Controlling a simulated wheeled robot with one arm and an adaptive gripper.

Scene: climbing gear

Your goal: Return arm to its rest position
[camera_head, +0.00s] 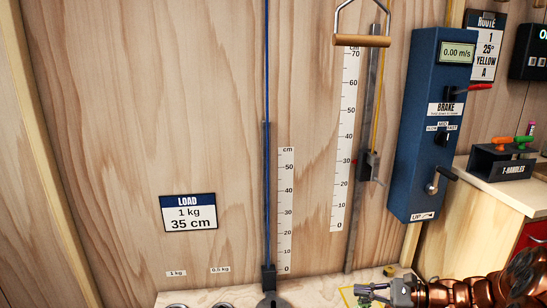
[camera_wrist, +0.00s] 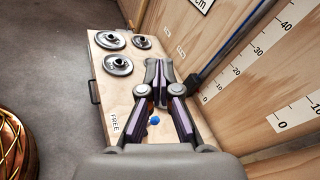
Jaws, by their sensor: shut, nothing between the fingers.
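My gripper (camera_head: 377,290) is at the bottom right of the head view, low in front of the wooden wall, with my copper-coloured arm running off to the right. In the wrist view my gripper (camera_wrist: 158,66) points away over a wooden board, its fingertips together and nothing held between them. It is apart from the round weights.
A blue brake box (camera_head: 425,130) with levers and a T-handle rack (camera_head: 502,164) stand at the right. A vertical rail (camera_head: 267,190) and scales (camera_head: 285,210) line the wall.

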